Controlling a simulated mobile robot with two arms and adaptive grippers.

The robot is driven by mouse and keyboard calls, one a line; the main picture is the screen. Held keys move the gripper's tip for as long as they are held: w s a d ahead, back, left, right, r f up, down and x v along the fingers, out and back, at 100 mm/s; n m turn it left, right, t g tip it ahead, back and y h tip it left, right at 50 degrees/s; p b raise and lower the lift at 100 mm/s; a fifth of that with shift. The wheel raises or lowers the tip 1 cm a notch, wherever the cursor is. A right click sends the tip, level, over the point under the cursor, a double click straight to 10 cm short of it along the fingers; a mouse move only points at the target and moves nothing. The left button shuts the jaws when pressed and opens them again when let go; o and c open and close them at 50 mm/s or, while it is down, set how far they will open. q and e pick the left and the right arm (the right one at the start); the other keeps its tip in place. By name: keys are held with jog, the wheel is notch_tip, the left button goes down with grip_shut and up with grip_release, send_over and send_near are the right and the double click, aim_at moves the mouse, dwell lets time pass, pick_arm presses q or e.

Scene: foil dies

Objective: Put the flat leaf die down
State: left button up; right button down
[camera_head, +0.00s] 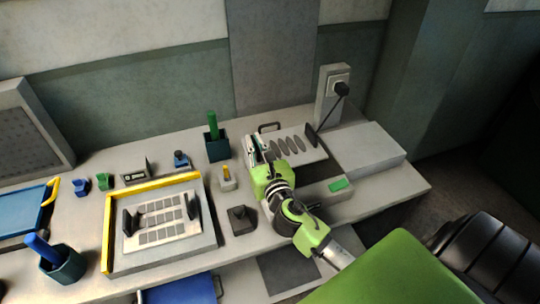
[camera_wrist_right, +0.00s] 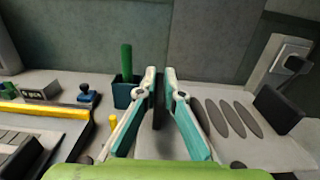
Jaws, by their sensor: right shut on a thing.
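My right gripper (camera_head: 257,149) is over the left end of the pale rack (camera_head: 314,152) at the back of the bench. In the right wrist view its two teal-and-white fingers (camera_wrist_right: 161,80) are shut on a thin dark piece, seen edge-on, which I take to be the flat leaf die (camera_wrist_right: 159,108). It hangs upright between the fingers; whether its lower end touches the rack cannot be told. Several dark leaf shapes (camera_head: 288,145) lie in a row on the rack, to the right of the gripper; they also show in the wrist view (camera_wrist_right: 232,119). My left gripper is not in view.
A dark teal cup (camera_head: 217,148) with a green rod stands just left of the gripper. A yellow-edged tray (camera_head: 108,235), a dark block (camera_head: 241,219) and a small yellow-topped holder (camera_head: 227,180) are further left. A grey box (camera_head: 370,150) lies right of the rack.

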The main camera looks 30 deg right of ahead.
aim_at(284, 143)
jog(key=d+f+b, duration=0.1)
jog(key=d+f, duration=0.1)
jog(key=w+d+f+b, duration=0.1)
jog(key=d+f, duration=0.1)
jog(key=shift+d+f, duration=0.1)
jog(key=shift+f, duration=0.3)
jog(key=f, duration=0.1)
jog(key=f+b, duration=0.1)
jog(key=f, duration=0.1)
jog(key=shift+d+f+b, duration=0.1)
jog(key=shift+d+b, duration=0.2)
jog(key=shift+d, duration=0.1)
jog(key=shift+f+b, duration=0.3)
jog(key=shift+f, duration=0.1)
jog(key=c, duration=2.3)
grip_release()
jog(key=shift+f, duration=0.15)
jog(key=shift+o, duration=0.7)
jog(key=shift+s+a, duration=0.1)
